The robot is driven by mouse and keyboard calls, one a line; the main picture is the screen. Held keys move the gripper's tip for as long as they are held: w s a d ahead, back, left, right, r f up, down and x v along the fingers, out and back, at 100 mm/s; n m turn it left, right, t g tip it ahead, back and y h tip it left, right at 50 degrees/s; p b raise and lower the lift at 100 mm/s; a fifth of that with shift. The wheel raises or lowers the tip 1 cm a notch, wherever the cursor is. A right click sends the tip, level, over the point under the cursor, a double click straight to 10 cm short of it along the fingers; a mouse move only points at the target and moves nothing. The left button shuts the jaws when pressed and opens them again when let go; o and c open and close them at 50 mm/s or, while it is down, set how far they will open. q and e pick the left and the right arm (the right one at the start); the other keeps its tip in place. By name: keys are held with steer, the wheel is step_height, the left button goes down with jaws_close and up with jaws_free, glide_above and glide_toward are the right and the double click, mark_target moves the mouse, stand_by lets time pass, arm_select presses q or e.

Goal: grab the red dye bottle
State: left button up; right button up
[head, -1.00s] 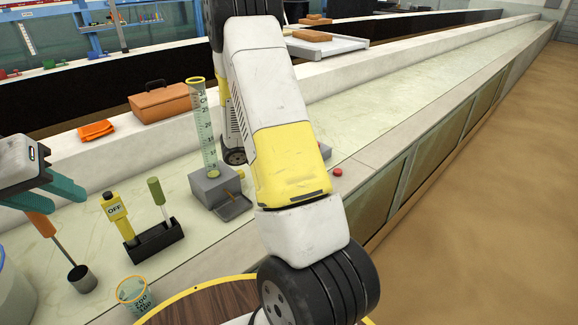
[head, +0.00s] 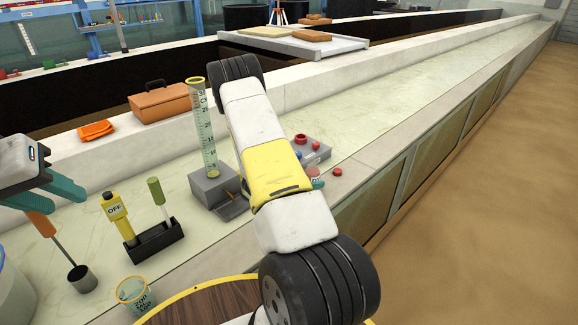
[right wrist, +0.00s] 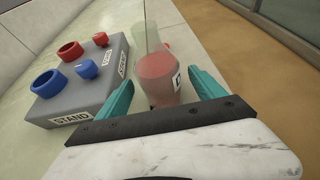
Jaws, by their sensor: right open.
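The red dye bottle (right wrist: 158,78) is a clear, narrow-necked flask with red liquid and a white label. In the right wrist view it stands between the two teal fingers of my right gripper (right wrist: 161,84), which are apart, one on each side.
A grey stand (right wrist: 85,85) with red and blue rings is beside the bottle. A red knob-like piece (head: 337,172) lies on the counter. A graduated cylinder (head: 204,130) stands on a grey base left of my right arm. The pale channel beyond is clear.

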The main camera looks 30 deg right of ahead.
steer(key=shift+x, duration=0.95)
steer(key=c, duration=1.5)
steer(key=shift+r, duration=0.15)
